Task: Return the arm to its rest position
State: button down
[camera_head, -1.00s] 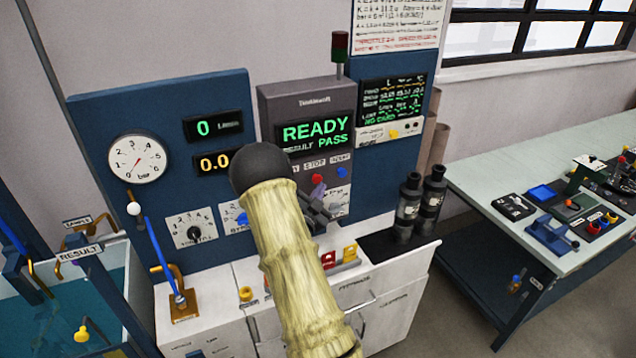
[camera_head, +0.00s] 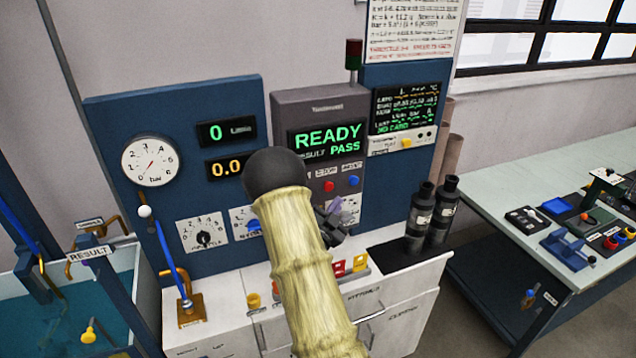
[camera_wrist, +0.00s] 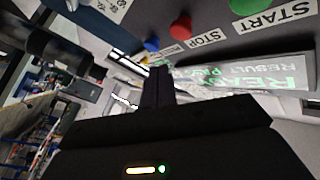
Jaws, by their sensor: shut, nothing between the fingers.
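My arm, in a pale ribbed sleeve with a dark round joint, rises across the middle of the head view. My gripper (camera_head: 334,212) shows to the right of the sleeve, in front of the grey control column (camera_head: 318,106); the arm partly hides it. In the wrist view the two dark fingers (camera_wrist: 158,85) lie together and are empty. The red stop button (camera_wrist: 181,27), the blue button (camera_wrist: 152,44) and the green start button (camera_wrist: 246,6) are beyond the fingertips, apart from them as far as I can tell. The screen (camera_head: 328,140) reads READY, RESULT PASS.
A round gauge (camera_head: 151,161) and a selector dial (camera_head: 204,238) sit on the blue panel. A blue-handled lever (camera_head: 172,262) stands at left beside the water tank (camera_head: 60,310). Two dark cylinders (camera_head: 434,215) stand right of the column. A side bench (camera_head: 530,178) holds small parts.

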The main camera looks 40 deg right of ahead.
jog(key=a+f+n+g+y, duration=0.1)
jog(key=a+n+y, duration=1.05)
jog(key=a, duration=0.95)
jog(key=s+a+n+g+y, duration=0.2)
jog(key=s+a+n+g, duration=0.1)
jog(key=s, duration=0.6)
jog(key=s+a+n+g+y, duration=0.3)
jog(key=s+a+n, duration=0.1)
jog(key=s+a, duration=0.3)
jog(key=shift+s+a+r+n, duration=0.35)
jog(key=shift+s+a+r, duration=0.05)
jog(key=shift+s, duration=0.7)
